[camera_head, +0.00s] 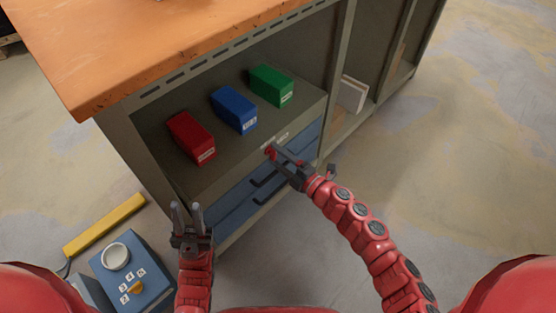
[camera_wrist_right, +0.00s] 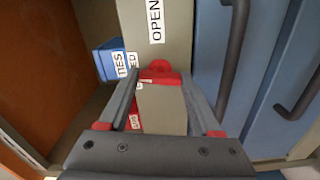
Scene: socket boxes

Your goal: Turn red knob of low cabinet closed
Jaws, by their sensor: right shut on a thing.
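The red knob (camera_wrist_right: 159,69) sits on the grey front strip of the low cabinet (camera_wrist_right: 183,15), beside a white label reading OPEN (camera_wrist_right: 156,20). In the head view the knob (camera_head: 269,151) is partly hidden by my right gripper (camera_head: 272,153). In the right wrist view the fingers of my right gripper (camera_wrist_right: 160,78) close around the knob from both sides. My left gripper (camera_head: 186,207) is open and empty, in front of the cabinet (camera_head: 232,239) at its lower left corner.
Red (camera_head: 190,138), blue (camera_head: 233,108) and green (camera_head: 271,85) boxes stand on the cabinet shelf. Blue drawers (camera_head: 236,210) with dark handles lie below the strip. A blue box with a dial (camera_head: 150,268) and a yellow bar (camera_head: 104,225) lie at the left. Open floor lies to the right.

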